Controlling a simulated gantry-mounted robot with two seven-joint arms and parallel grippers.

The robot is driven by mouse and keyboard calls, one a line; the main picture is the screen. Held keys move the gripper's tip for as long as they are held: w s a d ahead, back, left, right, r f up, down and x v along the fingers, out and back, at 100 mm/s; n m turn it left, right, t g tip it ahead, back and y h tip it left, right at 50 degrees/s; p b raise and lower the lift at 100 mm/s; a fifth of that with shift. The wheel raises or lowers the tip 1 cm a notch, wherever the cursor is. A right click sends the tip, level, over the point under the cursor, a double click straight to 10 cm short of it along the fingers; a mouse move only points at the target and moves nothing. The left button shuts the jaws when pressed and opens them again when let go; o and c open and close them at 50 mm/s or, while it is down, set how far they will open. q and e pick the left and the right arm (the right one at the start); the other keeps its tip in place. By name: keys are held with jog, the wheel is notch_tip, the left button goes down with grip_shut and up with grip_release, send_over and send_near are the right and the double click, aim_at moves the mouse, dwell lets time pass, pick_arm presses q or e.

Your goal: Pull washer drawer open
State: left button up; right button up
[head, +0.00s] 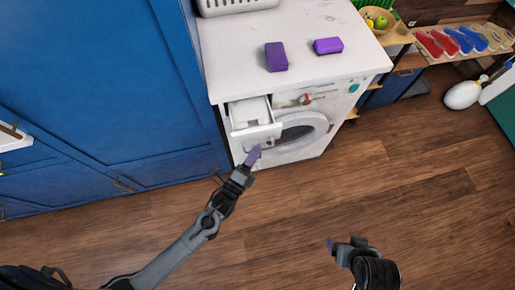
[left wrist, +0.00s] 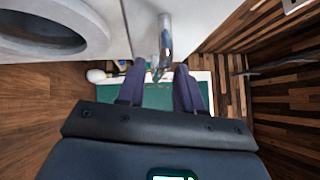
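The white washer (head: 303,152) stands beside the blue cabinets. Its drawer (head: 257,134), at the upper left of its front, is pulled out, and the inside of the tray shows from above. My left gripper (head: 254,156) is just below and in front of the drawer front. In the left wrist view its two purple fingers (left wrist: 160,68) are apart. A grey metal handle piece (left wrist: 165,35) shows just ahead of the fingertips, near the gap; I cannot tell whether they touch. My right gripper (head: 332,244) is over the floor, away from the washer; its finger opening is unclear.
Two purple blocks (head: 276,56) (head: 328,45) and a white basket (head: 236,5) sit on the washer top. The round washer door (head: 300,131) is right of the drawer. Tall blue cabinets (head: 95,85) are at left. The wooden floor (head: 425,180) is clear in front.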

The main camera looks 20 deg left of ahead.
pick_arm(q)
jog(key=v, duration=0.8)
jog(key=shift+s+p, duration=0.3)
jog(key=shift+p, duration=0.05)
